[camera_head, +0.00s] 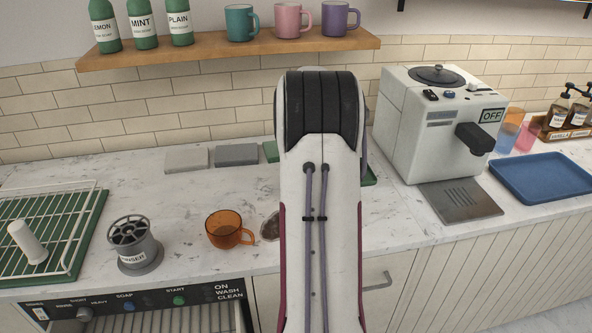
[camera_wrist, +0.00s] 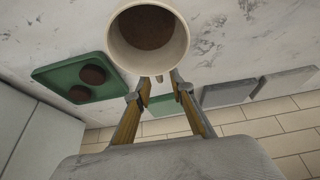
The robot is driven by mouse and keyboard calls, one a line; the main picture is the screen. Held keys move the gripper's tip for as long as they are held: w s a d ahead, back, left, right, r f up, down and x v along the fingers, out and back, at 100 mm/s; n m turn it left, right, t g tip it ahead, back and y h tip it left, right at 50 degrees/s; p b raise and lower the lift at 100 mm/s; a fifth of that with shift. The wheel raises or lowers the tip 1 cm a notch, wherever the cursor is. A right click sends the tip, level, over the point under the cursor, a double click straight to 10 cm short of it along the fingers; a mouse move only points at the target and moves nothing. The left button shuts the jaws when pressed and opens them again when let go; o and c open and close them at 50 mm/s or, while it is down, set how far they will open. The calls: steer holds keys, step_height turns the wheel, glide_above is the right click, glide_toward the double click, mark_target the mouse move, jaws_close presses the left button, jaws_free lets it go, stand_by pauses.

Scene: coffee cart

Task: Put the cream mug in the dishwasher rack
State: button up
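The cream mug (camera_wrist: 184,45) is in the upper middle of the wrist view, its opening towards the camera and its inside bottom brown. In the head view my arm hides it. My gripper (camera_wrist: 162,86) is open, its two fingertips apart just below the mug. A small handle-like piece of the mug shows between the tips; I cannot tell whether they touch it. At the lower left of the head view is the dishwasher front (camera_head: 140,297), with barred slots below its panel. A white wire rack (camera_head: 75,205) lies on a green mat above it.
An orange glass mug (camera_head: 226,230) and a grey rinser (camera_head: 133,243) stand on the counter. A green tray (camera_wrist: 52,76) holds two brown discs. The coffee machine (camera_head: 430,125) and blue tray (camera_head: 541,180) are right.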

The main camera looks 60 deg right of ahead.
steer(key=v, duration=1)
stand_by(0.7)
steer(key=a+r+n+t+y, duration=0.15)
steer(key=a+r, duration=0.25)
steer(key=a, duration=1.1)
steer(key=a+r+n, duration=0.3)
steer(key=a+r, duration=0.1)
steer(key=a, duration=1.2)
steer(key=s+a+f+n+y, duration=0.1)
steer(key=s+a+f+n, duration=0.1)
steer(key=s+a, duration=0.5)
steer(key=s+a+f+n+y, duration=0.1)
steer(key=s+a+f+n, duration=0.1)
steer(key=s+a, duration=0.5)
steer(key=a, duration=0.4)
steer(key=shift+s+a+n+t, duration=0.15)
steer(key=shift+a+n+t, duration=0.2)
steer(key=shift+a, duration=0.05)
steer(key=shift+o, duration=0.4)
